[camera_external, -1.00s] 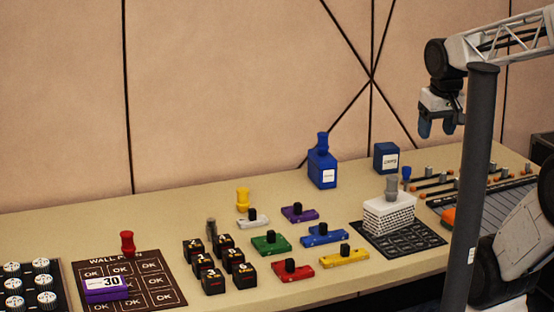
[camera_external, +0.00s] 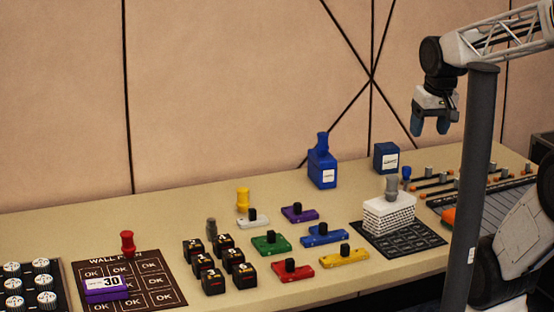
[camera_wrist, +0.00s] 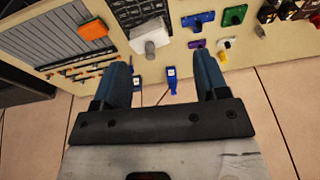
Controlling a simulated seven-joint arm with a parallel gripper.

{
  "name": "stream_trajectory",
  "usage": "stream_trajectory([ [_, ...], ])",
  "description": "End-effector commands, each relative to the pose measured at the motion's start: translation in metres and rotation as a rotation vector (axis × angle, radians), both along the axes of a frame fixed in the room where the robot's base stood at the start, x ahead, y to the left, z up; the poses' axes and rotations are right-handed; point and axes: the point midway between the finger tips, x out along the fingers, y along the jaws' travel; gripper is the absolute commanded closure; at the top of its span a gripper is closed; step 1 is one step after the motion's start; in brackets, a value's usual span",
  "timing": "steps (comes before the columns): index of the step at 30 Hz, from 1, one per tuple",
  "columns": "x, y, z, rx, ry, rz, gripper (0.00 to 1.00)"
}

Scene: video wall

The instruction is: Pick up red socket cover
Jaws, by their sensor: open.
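The red socket cover (camera_external: 293,270) is a flat red bar with a black knob on top. It lies at the table's front, left of the yellow cover (camera_external: 345,257) and below the green cover (camera_external: 271,244) in the external view. I cannot make it out with certainty in the wrist view. My gripper (camera_external: 430,128) is open and empty, high above the back right of the table. In the wrist view its two blue fingers (camera_wrist: 163,82) are spread apart with nothing between them. It is well away from the red cover.
Blue (camera_external: 323,235), purple (camera_external: 298,213) and white (camera_external: 252,218) covers lie nearby. Several black blocks (camera_external: 213,280) stand left of the red cover. A white mesh block (camera_external: 388,216) stands on a black grid mat (camera_external: 425,240). A blue bottle (camera_external: 322,168) stands at the back.

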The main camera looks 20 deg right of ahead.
Motion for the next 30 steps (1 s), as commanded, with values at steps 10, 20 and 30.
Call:
stream_trajectory([
  [10,0.055,0.056,-0.007,0.203,0.089,-0.081,0.33],
  [20,0.116,0.125,-0.017,0.416,0.206,-0.196,0.33],
  [30,0.174,0.202,-0.038,0.606,0.346,-0.339,0.33],
])
